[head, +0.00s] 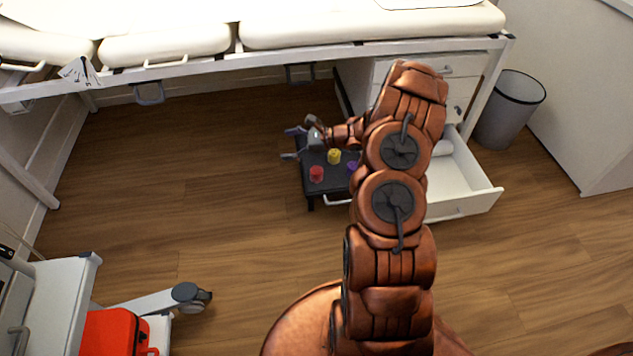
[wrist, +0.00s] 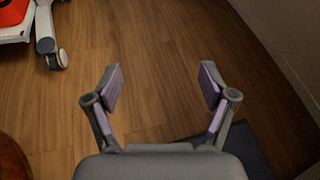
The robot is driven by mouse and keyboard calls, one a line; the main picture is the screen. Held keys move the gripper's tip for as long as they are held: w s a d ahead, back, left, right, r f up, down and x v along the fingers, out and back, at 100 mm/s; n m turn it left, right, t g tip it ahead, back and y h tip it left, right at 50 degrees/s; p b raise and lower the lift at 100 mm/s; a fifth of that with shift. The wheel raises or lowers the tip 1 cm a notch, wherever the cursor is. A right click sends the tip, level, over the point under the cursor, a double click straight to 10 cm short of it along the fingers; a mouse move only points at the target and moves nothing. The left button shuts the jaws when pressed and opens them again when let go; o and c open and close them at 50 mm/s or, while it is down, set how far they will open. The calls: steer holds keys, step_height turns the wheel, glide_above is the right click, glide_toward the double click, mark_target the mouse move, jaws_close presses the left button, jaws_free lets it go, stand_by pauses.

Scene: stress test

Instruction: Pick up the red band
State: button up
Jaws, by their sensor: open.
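A small red object (head: 316,174), which looks like the red band, sits on the front left part of a low dark table (head: 311,188). My gripper (head: 288,144) is at the table's back left edge, its fingers pointing left, up and behind the red object. In the wrist view my gripper (wrist: 162,85) is open with nothing between its fingers. The red object does not show in the wrist view; a dark surface (wrist: 255,150), probably the table top, shows at the lower right behind the gripper.
A yellow object (head: 334,156) and a purple object (head: 353,166) share the table, the purple partly hidden by my arm. An open white drawer (head: 465,205) and a grey bin (head: 510,112) stand to the right. A wheeled cart with a red case (head: 112,333) is lower left. The floor left of the table is clear.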

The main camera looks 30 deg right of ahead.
mark_target(319, 173)
steer(key=s+d+f+m+t+h+b, duration=0.1)
steer(key=d+f+m, duration=0.1)
steer(key=d+f, duration=0.3)
steer(key=s+d+f+m+t+h+b, duration=0.1)
steer(key=d+f+m+h+b, duration=0.1)
steer(key=d+f, duration=0.3)
steer(key=s+d+f+m+t+h+b, duration=0.1)
steer(key=d+f, duration=0.4)
steer(key=f, duration=0.6)
steer(key=shift+s+f+m+h+b, duration=0.15)
steer(key=shift+m+h+b, duration=0.05)
steer(key=shift+m+b, duration=0.25)
steer(key=shift+s+f+m+h+b, duration=0.1)
steer(key=shift+s+m+h+b, duration=0.15)
steer(key=shift+m, duration=0.3)
steer(key=shift+w+d+f, duration=0.1)
steer(key=shift+d+f, duration=0.05)
steer(key=shift+f, duration=0.1)
steer(key=shift+w+f+b, duration=0.2)
steer(key=shift+w+b, duration=0.1)
steer(key=b+x, duration=0.2)
steer(key=x, duration=0.3)
steer(key=shift+w+f+b, duration=0.25)
steer(key=shift+w+b, duration=0.05)
steer(key=shift+b, duration=0.05)
steer(key=shift+w+a, duration=0.35)
steer(key=shift+w, duration=0.15)
steer(key=c, duration=1.3)
steer(key=shift+o, duration=0.2)
